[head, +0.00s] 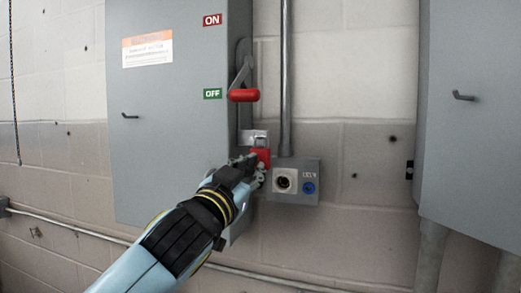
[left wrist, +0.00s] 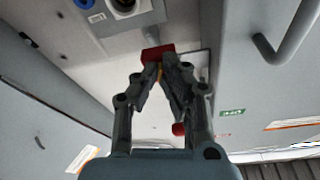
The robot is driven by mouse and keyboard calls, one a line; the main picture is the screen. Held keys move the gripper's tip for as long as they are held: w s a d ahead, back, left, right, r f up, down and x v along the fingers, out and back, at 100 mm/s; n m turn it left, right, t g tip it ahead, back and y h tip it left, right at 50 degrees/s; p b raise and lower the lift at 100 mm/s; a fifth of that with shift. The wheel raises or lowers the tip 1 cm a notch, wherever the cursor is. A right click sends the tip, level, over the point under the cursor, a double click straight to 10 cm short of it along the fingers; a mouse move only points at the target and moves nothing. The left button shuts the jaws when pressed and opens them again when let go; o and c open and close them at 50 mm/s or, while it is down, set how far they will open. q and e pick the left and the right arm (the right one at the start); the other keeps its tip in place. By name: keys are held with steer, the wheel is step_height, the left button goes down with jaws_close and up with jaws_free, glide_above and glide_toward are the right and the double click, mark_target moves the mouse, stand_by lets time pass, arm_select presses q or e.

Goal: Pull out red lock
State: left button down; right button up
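The red lock (head: 262,157) hangs on a metal hasp (head: 254,138) at the lower right edge of the grey switch box (head: 170,110). In the left wrist view the lock (left wrist: 157,51) shows just past my fingertips, with a bit of yellow between them. My left gripper (head: 255,170) is at the lock, its fingers (left wrist: 162,72) drawn close together on its near part. The fingers hide part of the lock. My right gripper is in neither view.
The red-handled lever (head: 243,95) is above the lock, beside the green OFF label (head: 212,94). A small outlet box (head: 292,182) with a round socket and blue plug sits close right. A vertical conduit (head: 286,80) runs above it. Another grey cabinet (head: 475,120) stands at right.

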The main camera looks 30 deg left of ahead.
arm_select(q)
steer(key=m+h+p, duration=0.1)
steer(key=m+p, duration=0.1)
steer(key=m, duration=0.1)
stand_by(0.4)
